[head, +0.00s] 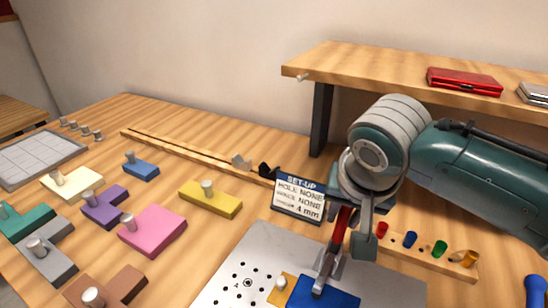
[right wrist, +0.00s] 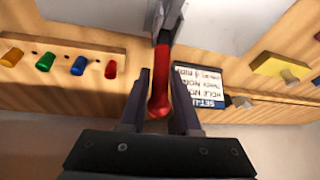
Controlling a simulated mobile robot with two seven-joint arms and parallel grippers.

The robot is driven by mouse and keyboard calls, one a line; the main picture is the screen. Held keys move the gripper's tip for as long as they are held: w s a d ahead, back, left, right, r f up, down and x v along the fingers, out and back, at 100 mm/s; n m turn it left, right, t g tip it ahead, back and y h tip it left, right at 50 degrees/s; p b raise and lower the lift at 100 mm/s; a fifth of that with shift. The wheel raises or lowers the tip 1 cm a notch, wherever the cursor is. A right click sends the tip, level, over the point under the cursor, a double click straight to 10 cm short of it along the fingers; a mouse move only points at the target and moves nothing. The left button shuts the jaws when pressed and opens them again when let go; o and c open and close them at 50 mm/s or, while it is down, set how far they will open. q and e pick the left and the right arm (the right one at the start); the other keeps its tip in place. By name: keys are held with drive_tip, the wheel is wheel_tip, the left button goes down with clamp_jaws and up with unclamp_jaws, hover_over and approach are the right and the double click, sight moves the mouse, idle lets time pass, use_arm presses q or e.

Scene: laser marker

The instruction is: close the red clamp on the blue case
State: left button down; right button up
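The red clamp (head: 340,230) stands with its red handle up and its metal arm (head: 327,262) leading down to the blue case (head: 325,294) at the bottom of the head view. My right gripper (head: 352,228) is at the handle from above. In the right wrist view the red handle (right wrist: 160,88) lies between the two fingers of this gripper (right wrist: 157,98), with a gap showing on both sides. The fingers are open around it. The case is partly cut off by the frame edge. My left gripper is not in view.
A set-up sign (head: 299,196) stands just left of the clamp. A wooden strip with coloured pegs (head: 425,246) lies to the right, behind the metal plate (head: 243,257). Several coloured blocks with knobs, such as a pink one (head: 158,230), cover the left. A shelf (head: 380,72) is behind.

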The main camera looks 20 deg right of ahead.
clamp_jaws()
idle(1.0)
